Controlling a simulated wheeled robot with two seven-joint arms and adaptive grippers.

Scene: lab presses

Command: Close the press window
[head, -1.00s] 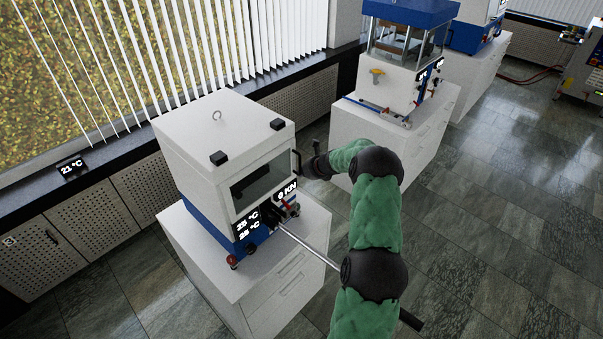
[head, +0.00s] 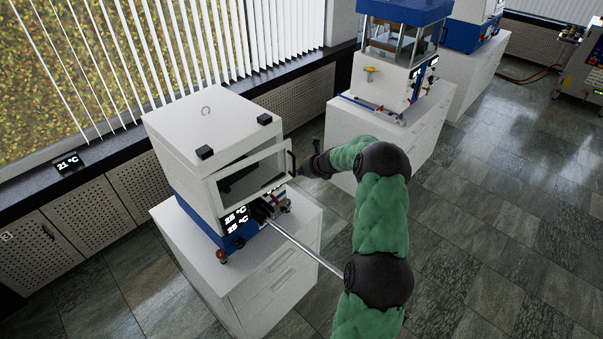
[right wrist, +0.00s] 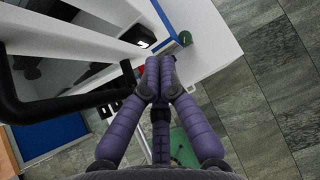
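The white and blue press (head: 195,140) stands on a white cabinet. Its glazed window (head: 255,172) stands ajar, with a gap between its frame and the housing. A black handle (head: 292,160) is on the window's right edge. My right gripper (head: 302,172) is beside that handle, at the window's outer right side. In the right wrist view the purple fingers of my right gripper (right wrist: 163,62) are together, with nothing seen between them. The black handle (right wrist: 15,100) runs close on their left; whether they touch is unclear. My left gripper is not in view.
The white cabinet (head: 275,265) bears the press, and a metal lever (head: 305,248) juts from the press front toward my right arm. A second press (head: 395,60) stands behind on another cabinet. Open tiled floor (head: 490,220) lies to the right.

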